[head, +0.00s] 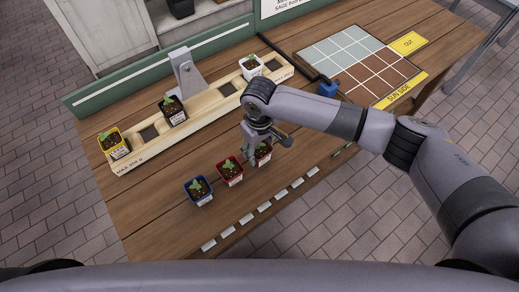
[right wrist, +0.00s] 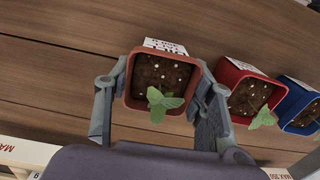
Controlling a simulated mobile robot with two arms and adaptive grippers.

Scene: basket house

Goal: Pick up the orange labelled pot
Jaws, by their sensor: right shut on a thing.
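The orange pot (right wrist: 158,75) has a white label at its edge and holds dark soil and a green seedling. In the right wrist view it sits between the fingers of my right gripper (right wrist: 162,82), which is shut on it, one finger on each side. In the head view my right gripper (head: 262,138) hangs over the table, and the pot (head: 264,154) is partly hidden beneath it, at the right end of a short row. I cannot tell whether the pot touches the table. My left gripper is not in view.
Close beside it stand a red pot (head: 230,172) and a blue pot (head: 198,190). Behind is a wooden balance tray (head: 210,107) with yellow (head: 114,143), black (head: 173,110) and white (head: 251,67) pots. A tiled grid (head: 360,62) and a blue object (head: 327,88) lie right.

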